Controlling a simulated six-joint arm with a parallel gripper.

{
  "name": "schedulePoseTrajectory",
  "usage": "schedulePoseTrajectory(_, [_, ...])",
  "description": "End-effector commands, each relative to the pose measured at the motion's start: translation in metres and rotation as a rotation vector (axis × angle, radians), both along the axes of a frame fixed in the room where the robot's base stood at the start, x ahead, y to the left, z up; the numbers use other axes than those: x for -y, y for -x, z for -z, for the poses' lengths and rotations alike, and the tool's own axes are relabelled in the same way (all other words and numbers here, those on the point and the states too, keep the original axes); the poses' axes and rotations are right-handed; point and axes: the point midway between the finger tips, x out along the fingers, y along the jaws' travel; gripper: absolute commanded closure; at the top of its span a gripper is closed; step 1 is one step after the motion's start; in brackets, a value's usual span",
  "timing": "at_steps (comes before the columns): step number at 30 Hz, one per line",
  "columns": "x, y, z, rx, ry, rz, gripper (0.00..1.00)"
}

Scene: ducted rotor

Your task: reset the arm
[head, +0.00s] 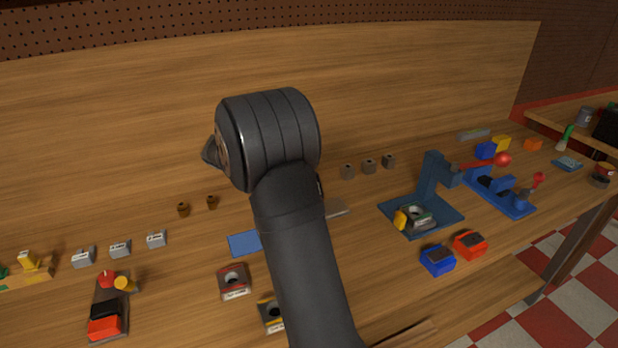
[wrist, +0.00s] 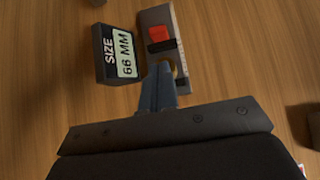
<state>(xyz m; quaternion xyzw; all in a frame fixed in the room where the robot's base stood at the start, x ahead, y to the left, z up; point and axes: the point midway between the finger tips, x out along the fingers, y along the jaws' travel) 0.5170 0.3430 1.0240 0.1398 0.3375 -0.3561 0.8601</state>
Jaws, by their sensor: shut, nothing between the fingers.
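My arm rises from the bottom middle of the head view and bends at a large dark joint over the wooden bench. My gripper is hidden behind that arm in the head view. In the wrist view my gripper (wrist: 160,72) shows with its blue-grey fingers together and nothing between them. The fingertips appear just in front of a grey plate (wrist: 156,20) carrying a red and black piece (wrist: 162,38). A dark block with a label reading "SIZE 66 MM" (wrist: 117,54) sits left of the plate. I cannot tell how high the fingers are above the bench.
The bench (head: 120,190) holds a blue press-like fixture (head: 430,190), a blue block (head: 437,260) and a red block (head: 469,244) on the right. Several grey labelled blocks (head: 120,249) and a red-and-black fixture (head: 104,318) stand at left. The back panel bounds the bench.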

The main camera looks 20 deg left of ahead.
Motion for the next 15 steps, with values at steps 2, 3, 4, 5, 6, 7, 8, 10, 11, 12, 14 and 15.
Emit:
schedulePoseTrajectory(2, [-0.0010,0.0012,-0.0013,0.000,0.000,0.000,1.00])
schedulePoseTrajectory(3, [-0.0011,0.0013,-0.0014,0.000,0.000,0.000,1.00])
schedulePoseTrajectory(4, [-0.0011,0.0012,-0.0015,0.000,0.000,0.000,1.00])
schedulePoseTrajectory(5, [-0.0010,0.0012,-0.0014,0.000,0.000,0.000,1.00])
schedulePoseTrajectory(6, [-0.0010,0.0011,-0.0014,0.000,0.000,0.000,1.00])
schedulePoseTrajectory(7, [-0.0010,0.0011,-0.0014,0.000,0.000,0.000,1.00])
schedulePoseTrajectory(8, [-0.0010,0.0010,-0.0014,0.000,0.000,0.000,1.00])
schedulePoseTrajectory(10, [-0.0007,0.0007,-0.0011,0.000,0.000,0.000,1.00])
schedulePoseTrajectory(11, [-0.0003,0.0004,-0.0006,0.000,0.000,0.001,1.00])
schedulePoseTrajectory(12, [0.0006,-0.0004,0.0005,0.000,0.000,0.001,1.00])
schedulePoseTrajectory(14, [0.0029,-0.0028,0.0035,0.000,0.000,0.001,1.00])
schedulePoseTrajectory(15, [0.0052,-0.0051,0.0062,0.000,0.000,0.002,1.00])
